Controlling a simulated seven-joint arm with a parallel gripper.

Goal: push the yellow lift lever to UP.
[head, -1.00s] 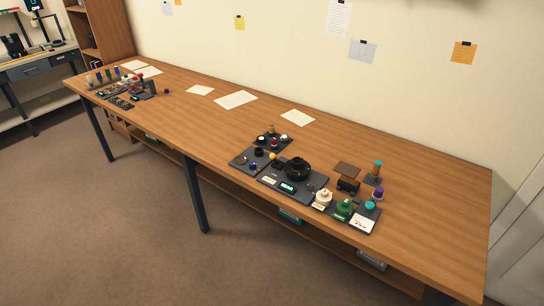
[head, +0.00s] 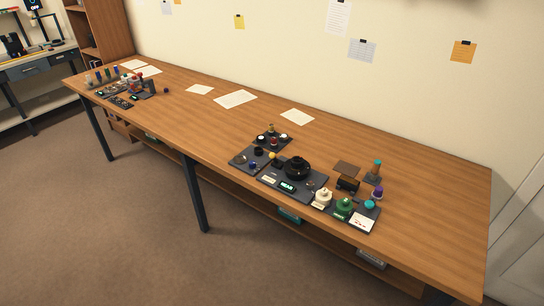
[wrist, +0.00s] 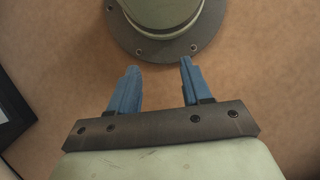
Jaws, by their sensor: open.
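A small yellow knob (head: 272,155) shows in the head view, at the back left of the dark main panel on the long wooden bench. It may be the lift lever, but it is too small for me to tell its position or read any UP mark. My gripper (wrist: 156,88) shows only in the wrist view. Its two blue fingers are apart with nothing between them. The yellow knob is not in the wrist view, so I cannot tell how far my gripper is from it.
The main panel (head: 312,183) carries a black ring-shaped part (head: 298,167) and a lit green display (head: 287,187). A white knob (head: 323,197) and a green knob (head: 344,206) stand at its front right. Paper sheets (head: 236,99) lie on otherwise clear bench behind.

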